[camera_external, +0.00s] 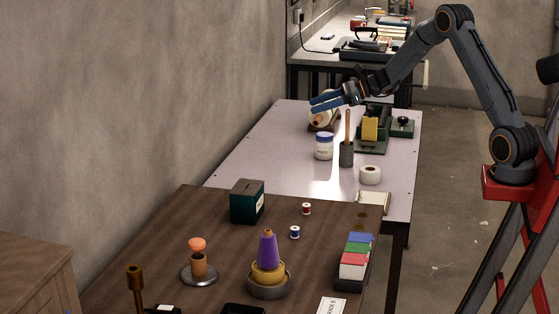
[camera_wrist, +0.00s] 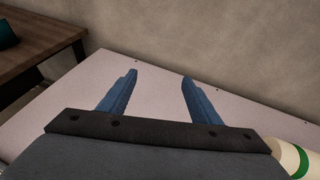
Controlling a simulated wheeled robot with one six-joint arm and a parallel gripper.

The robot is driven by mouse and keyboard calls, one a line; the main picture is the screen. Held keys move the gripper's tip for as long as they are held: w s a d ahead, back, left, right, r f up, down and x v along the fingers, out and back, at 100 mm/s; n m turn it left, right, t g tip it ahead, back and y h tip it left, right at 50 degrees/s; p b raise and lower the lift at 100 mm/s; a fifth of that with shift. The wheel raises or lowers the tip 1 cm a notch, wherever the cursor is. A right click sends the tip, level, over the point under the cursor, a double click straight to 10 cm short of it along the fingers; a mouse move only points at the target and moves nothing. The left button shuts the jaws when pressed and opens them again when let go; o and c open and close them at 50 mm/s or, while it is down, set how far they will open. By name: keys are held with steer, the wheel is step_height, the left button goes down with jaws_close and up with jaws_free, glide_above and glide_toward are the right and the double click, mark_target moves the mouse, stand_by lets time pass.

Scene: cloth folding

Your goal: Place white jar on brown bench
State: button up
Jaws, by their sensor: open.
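The white jar (camera_external: 324,147) with a blue lid stands upright on the pale table (camera_external: 257,160). The brown bench (camera_external: 160,240) is the dark wooden surface in front of that table; a corner of it shows at upper left in the wrist view (camera_wrist: 45,42). My gripper (camera_external: 315,103) is above the pale table, higher than the jar and a little behind it, apart from it. In the wrist view my gripper (camera_wrist: 158,78) has its two blue fingers spread with nothing between them. The jar is not visible in the wrist view.
A dark cup with a wooden handle (camera_external: 346,153) stands right beside the jar. A tape roll (camera_external: 370,175) and a green tool with a yellow part (camera_external: 371,130) are nearby. On the bench are a green box (camera_external: 247,202), spools, a purple cone (camera_external: 268,250) and a card tray (camera_external: 355,262). The bench's back middle has some free room.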

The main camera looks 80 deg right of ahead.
steer(key=m+t+b, duration=0.2)
glide_above(325, 135)
steer(key=f, duration=0.2)
steer(key=f+b, duration=0.1)
steer(key=s+d+f+n+y+b, duration=0.1)
steer(key=f+b, duration=0.1)
steer(key=d+f+n+t+y+b, duration=0.1)
steer(key=f, duration=0.1)
steer(key=shift+s, duration=0.2)
steer(key=shift+s+f+n+y+b, duration=0.4)
steer(key=shift+f+n+y+b, duration=0.1)
steer(key=shift+n+y+b, duration=0.15)
steer(key=shift+s+a+f, duration=0.1)
steer(key=shift+s+f, duration=0.05)
steer(key=shift+f, duration=1.25)
step_height(325, 135, down, 4)
steer(key=shift+r, duration=0.1)
steer(key=x, duration=0.2)
steer(key=shift+w+a, duration=0.1)
steer(key=shift+w, duration=0.4)
steer(key=c, duration=1.3)
step_height(325, 135, up, 10)
steer(key=shift+f, duration=0.1)
